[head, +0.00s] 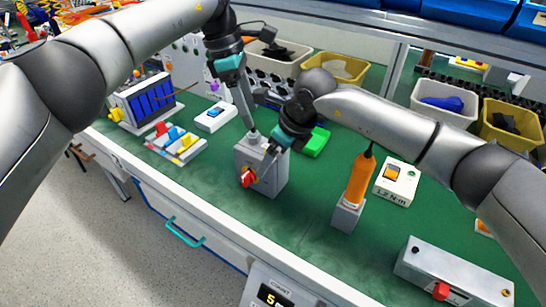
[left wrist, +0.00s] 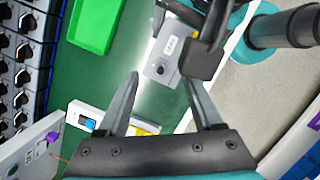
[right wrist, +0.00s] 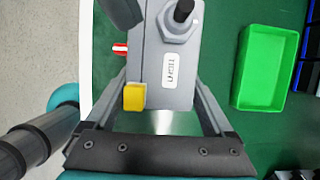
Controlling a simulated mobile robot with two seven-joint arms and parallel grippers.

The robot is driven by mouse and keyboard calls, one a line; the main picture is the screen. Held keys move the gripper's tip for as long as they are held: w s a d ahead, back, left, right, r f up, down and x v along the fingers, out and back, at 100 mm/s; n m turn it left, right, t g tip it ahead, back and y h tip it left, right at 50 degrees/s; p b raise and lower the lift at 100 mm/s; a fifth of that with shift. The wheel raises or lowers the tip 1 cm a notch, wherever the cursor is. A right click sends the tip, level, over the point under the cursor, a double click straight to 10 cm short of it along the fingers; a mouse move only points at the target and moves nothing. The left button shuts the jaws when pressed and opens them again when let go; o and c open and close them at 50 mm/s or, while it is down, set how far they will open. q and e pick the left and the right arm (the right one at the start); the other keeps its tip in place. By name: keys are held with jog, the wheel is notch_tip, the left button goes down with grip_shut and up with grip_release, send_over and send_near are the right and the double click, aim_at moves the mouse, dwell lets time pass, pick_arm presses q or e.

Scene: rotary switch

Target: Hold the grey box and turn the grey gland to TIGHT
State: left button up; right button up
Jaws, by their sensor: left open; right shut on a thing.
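The grey box (head: 270,179) stands on the green bench, with a red knob (head: 248,177) on its front. It also shows in the right wrist view (right wrist: 150,45), with a small white label on top. The grey gland (right wrist: 180,25) sits on its top and has a dark centre; it also shows in the left wrist view (left wrist: 160,68). My right gripper (right wrist: 165,95) is shut on the box, one finger on each side. My left gripper (left wrist: 160,78) is open above the box, its fingertips apart on either side of the gland in view. I cannot tell whether they touch it.
A green tray (head: 316,142) lies behind the box. An orange tool (head: 358,180) stands in a grey holder to the right, near a white torque display (head: 396,181). Colored switches (head: 175,143) and a white device (head: 215,117) are at left.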

aim_at(251, 132)
pick_arm(q)
jog(key=shift+r, duration=0.1)
jog(key=shift+c, duration=0.2)
jog(key=shift+d+v, duration=0.2)
jog(key=shift+v, duration=0.6)
jog(key=shift+d+v, duration=0.2)
jog(key=shift+v, duration=0.55)
jog(key=shift+a+f+x, duration=0.1)
jog(key=shift+a+x, duration=0.25)
jog(key=shift+x, duration=1.05)
jog(key=shift+a+f+x, duration=0.1)
jog(key=shift+a+x, duration=0.2)
jog(key=shift+x, duration=1.1)
jog(key=shift+a+f+x, duration=0.1)
jog(key=shift+a+x, duration=0.25)
jog(key=shift+x, duration=1.05)
jog(key=shift+c, duration=0.3)
grip_shut()
jog(key=shift+o, duration=0.5)
grip_release()
